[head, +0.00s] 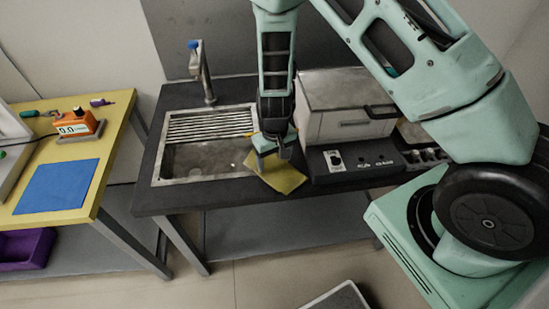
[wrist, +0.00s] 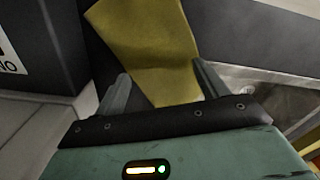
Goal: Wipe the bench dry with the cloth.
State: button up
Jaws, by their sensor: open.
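The yellow cloth (head: 277,175) lies on the dark bench (head: 228,192), just right of the sink and partly under my gripper in the head view. It also shows in the wrist view (wrist: 152,45), ahead of and between the fingers. My gripper (head: 275,150) is low over the cloth. In the wrist view its two fingers (wrist: 160,90) stand apart, with no cloth visibly pinched. I cannot tell whether the fingertips touch the cloth. No water is clearly visible on the bench.
A sink (head: 200,160) with a drying rack and tap (head: 203,70) is left of the cloth. A grey box-shaped device (head: 345,105) with a dark control panel stands close on the right. A yellow table (head: 85,195) holds a blue mat and an orange meter. Dark bench front is clear.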

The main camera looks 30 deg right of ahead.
jog(key=shift+f+b, duration=0.75)
jog(key=shift+f, duration=0.25)
jog(key=shift+r, duration=0.15)
jog(key=c, duration=0.3)
grip_shut()
jog(key=shift+r, duration=0.2)
jog(key=shift+r+p, duration=0.15)
jog(key=shift+p, duration=0.4)
jog(key=shift+r+p, duration=0.1)
jog(key=shift+p, duration=0.85)
